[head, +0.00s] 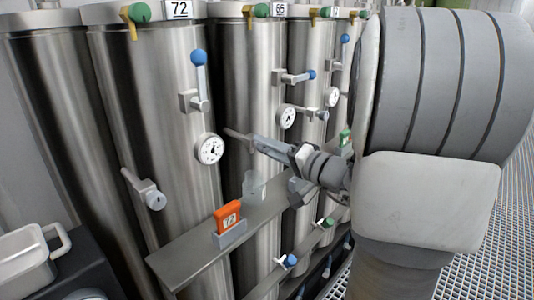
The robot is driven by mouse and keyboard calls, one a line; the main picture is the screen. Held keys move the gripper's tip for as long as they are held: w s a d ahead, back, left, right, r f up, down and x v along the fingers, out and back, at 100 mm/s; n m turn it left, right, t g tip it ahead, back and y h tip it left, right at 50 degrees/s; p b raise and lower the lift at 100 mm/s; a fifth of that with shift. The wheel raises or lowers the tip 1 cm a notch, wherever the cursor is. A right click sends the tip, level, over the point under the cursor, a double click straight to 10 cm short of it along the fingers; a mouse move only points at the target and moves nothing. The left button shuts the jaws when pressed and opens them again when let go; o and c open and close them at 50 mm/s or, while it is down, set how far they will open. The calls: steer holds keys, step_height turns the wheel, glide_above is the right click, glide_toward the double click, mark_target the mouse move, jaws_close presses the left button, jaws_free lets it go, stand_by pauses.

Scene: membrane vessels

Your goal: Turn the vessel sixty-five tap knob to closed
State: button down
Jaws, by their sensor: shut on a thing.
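Vessel sixty-five (240,70) is the tall steel cylinder under the "65" label (278,9), right of vessel seventy-two. Its tap (237,134) sticks out at mid height, left of and a little below the vessel's round gauge (287,117). My gripper (262,146) reaches in from the right and is shut at the outer end of this tap. The knob is mostly hidden by the fingers, so its exact angle cannot be told.
Vessel seventy-two (150,90) stands to the left with its own tap (154,199) and gauge (209,149). A steel shelf (185,258) carries an orange tag (228,216) and a pale, clear container (253,184) below my gripper. Blue-ended valve handles (199,75) stick out nearby.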

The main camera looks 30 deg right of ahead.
steer(key=m, duration=0.6)
steer(key=shift+b, duration=0.35)
steer(key=m+p, duration=0.1)
steer(key=m, duration=0.5)
steer(key=shift+f, duration=0.1)
steer(key=c, duration=0.5)
jaws_free()
steer(key=shift+s, duration=0.1)
steer(key=p+v, duration=0.2)
steer(key=v, duration=1.5)
steer(key=shift+s, duration=0.15)
